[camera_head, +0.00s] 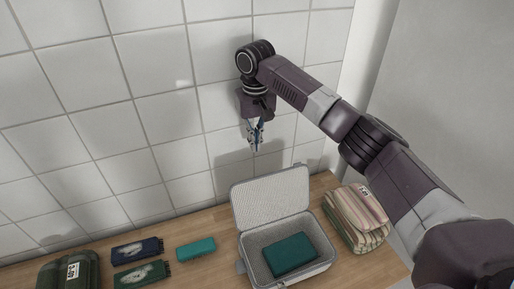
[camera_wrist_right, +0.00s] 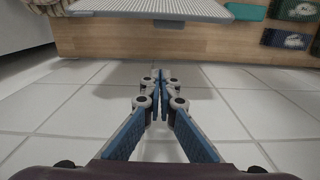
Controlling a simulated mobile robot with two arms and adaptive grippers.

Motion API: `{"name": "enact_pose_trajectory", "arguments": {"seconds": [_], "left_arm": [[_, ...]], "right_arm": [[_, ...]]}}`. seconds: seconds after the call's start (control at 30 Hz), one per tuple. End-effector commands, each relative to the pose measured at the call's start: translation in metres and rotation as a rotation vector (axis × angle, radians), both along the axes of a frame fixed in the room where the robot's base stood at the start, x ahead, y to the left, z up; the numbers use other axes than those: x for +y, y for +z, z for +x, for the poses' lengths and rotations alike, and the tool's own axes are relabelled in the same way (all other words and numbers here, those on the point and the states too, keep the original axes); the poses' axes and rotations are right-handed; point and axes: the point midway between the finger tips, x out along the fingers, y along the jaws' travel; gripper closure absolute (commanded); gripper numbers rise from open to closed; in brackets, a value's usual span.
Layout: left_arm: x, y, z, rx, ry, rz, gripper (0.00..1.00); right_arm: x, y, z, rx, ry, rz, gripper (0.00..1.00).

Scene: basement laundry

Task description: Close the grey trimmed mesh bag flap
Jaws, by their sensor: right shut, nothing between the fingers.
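The grey trimmed mesh bag (camera_head: 327,252) stands open on the wooden surface, with a teal block (camera_head: 291,254) inside it. Its flap (camera_head: 270,200) is raised and leans back toward the tiled wall. My right gripper (camera_head: 255,148) is above and behind the flap, near the wall, pointing down. It is shut and empty, and apart from the flap. In the right wrist view the shut fingers (camera_wrist_right: 160,82) show in the middle, and the flap (camera_wrist_right: 150,9) shows at the top edge. My left gripper is not in view.
Striped folded cloth (camera_head: 357,217) lies right of the bag. A small teal box (camera_head: 195,249), a dark blue packet (camera_head: 137,249) and a green packet (camera_head: 141,275) lie to its left. A dark green bag (camera_head: 70,270) is at far left. The tiled wall (camera_head: 100,120) stands close behind.

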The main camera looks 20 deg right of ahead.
Motion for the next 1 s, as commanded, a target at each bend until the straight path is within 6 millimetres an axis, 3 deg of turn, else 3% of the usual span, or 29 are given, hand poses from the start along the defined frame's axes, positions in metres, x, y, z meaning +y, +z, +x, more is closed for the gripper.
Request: {"name": "enact_pose_trajectory", "arguments": {"seconds": [0.23,0.4,0.7,1.0], "left_arm": [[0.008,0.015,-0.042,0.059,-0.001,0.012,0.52],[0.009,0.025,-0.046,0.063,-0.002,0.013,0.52],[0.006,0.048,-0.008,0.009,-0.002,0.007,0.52],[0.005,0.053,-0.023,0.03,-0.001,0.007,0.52]], "right_arm": [[0.0,-0.047,-0.001,0.005,0.0,-0.001,1.0],[-0.001,-0.085,0.0,0.004,-0.001,-0.002,1.0],[-0.001,-0.076,-0.025,-0.001,0.003,-0.001,1.0],[-0.001,-0.075,-0.037,-0.001,0.001,-0.001,1.0]]}}
